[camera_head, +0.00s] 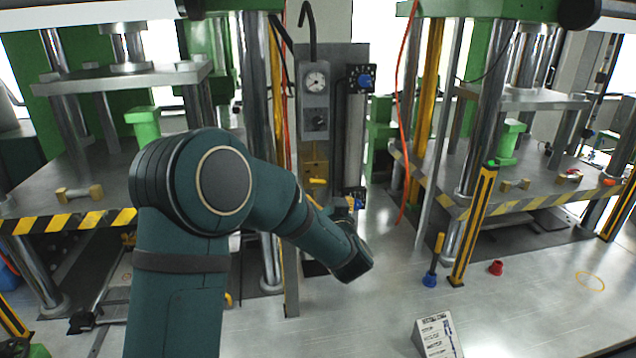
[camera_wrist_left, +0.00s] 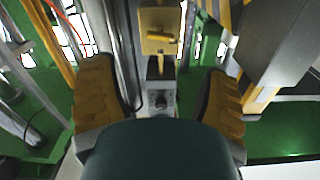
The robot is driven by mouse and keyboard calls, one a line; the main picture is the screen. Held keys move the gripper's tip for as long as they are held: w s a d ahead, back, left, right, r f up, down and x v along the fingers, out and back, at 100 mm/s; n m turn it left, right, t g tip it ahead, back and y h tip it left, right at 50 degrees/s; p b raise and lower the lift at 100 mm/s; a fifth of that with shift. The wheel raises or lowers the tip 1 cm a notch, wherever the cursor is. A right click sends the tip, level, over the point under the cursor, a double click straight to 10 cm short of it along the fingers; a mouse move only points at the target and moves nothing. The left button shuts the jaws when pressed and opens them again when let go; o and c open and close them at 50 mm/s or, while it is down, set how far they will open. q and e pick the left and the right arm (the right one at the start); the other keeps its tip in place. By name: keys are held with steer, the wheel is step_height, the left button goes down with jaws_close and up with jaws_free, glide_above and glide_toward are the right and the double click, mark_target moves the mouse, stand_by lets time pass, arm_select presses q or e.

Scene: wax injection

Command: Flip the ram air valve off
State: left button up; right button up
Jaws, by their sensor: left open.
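The ram air valve seems to be the yellow box (camera_head: 315,165) with a yellow lever (camera_head: 318,181) on the central grey panel, below a gauge and a knob. In the left wrist view the valve box (camera_wrist_left: 158,22) is at the top centre, with its lever (camera_wrist_left: 160,38) lying across it. My left gripper (camera_head: 335,207) is just below and right of the valve in the head view, partly hidden by my arm. In the wrist view its yellow-padded fingers (camera_wrist_left: 160,90) are spread wide, with nothing between them. My right gripper is not in view.
A round gauge (camera_head: 315,80) sits above the valve. A grey cylinder (camera_head: 353,140) with blue fittings stands right of it. Presses with striped table edges (camera_head: 70,221) flank the panel. An orange hose (camera_head: 402,110) hangs at right. A blue-based yellow handle (camera_head: 436,255) stands on the floor.

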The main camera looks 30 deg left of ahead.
mark_target(318, 183)
arm_select(q)
steer(key=p+x, duration=0.1)
steer(key=x, duration=0.8)
steer(key=shift+w+a, duration=0.3)
